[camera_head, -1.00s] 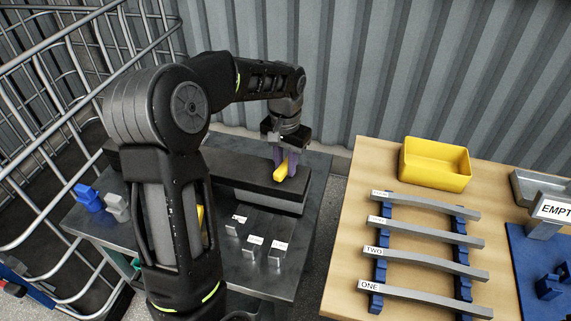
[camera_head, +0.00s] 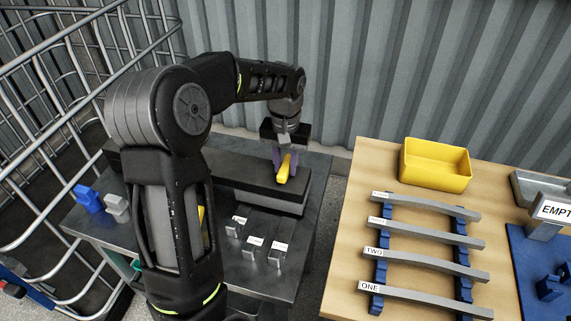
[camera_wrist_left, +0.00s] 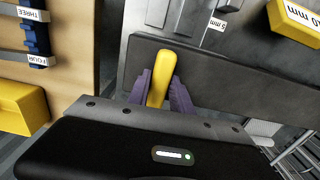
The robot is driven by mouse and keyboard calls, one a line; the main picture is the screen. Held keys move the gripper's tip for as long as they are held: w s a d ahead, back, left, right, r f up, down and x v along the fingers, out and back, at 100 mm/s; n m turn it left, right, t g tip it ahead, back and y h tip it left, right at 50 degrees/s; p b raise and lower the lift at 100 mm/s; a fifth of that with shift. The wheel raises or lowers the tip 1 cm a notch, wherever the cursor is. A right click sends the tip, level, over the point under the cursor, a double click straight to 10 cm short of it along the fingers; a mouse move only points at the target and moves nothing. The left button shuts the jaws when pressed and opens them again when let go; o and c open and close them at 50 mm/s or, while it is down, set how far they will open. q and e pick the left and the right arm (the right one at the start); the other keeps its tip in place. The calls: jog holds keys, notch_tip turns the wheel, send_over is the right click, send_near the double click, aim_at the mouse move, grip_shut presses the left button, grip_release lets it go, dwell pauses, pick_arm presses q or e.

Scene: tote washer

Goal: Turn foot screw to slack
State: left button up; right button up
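A long dark bar (camera_head: 235,172) lies along the back of the metal table, with a yellow handle (camera_head: 286,167), apparently the foot screw's, at its right end. My left gripper (camera_head: 285,160) points down at it with one purple finger on each side. In the left wrist view, the yellow handle (camera_wrist_left: 162,75) stands between the two purple fingers (camera_wrist_left: 160,90), which appear to be against its sides. The screw's lower part and thread are hidden. My right gripper is not in view.
Several grey labelled blocks (camera_head: 254,246) stand at the front of the metal table (camera_head: 300,240). Blue and grey clamps (camera_head: 88,199) sit at its left, near a wire cage (camera_head: 40,150). A wooden table (camera_head: 345,235) at right holds labelled bars (camera_head: 425,263) and a yellow bin (camera_head: 435,165).

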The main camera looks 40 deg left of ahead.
aim_at(285, 165)
pick_arm(q)
jog(key=o, duration=0.4)
jog(key=shift+c, duration=0.2)
notch_tip(285, 165, up, 8)
jog(key=shift+f, duration=0.1)
dwell(0.7)
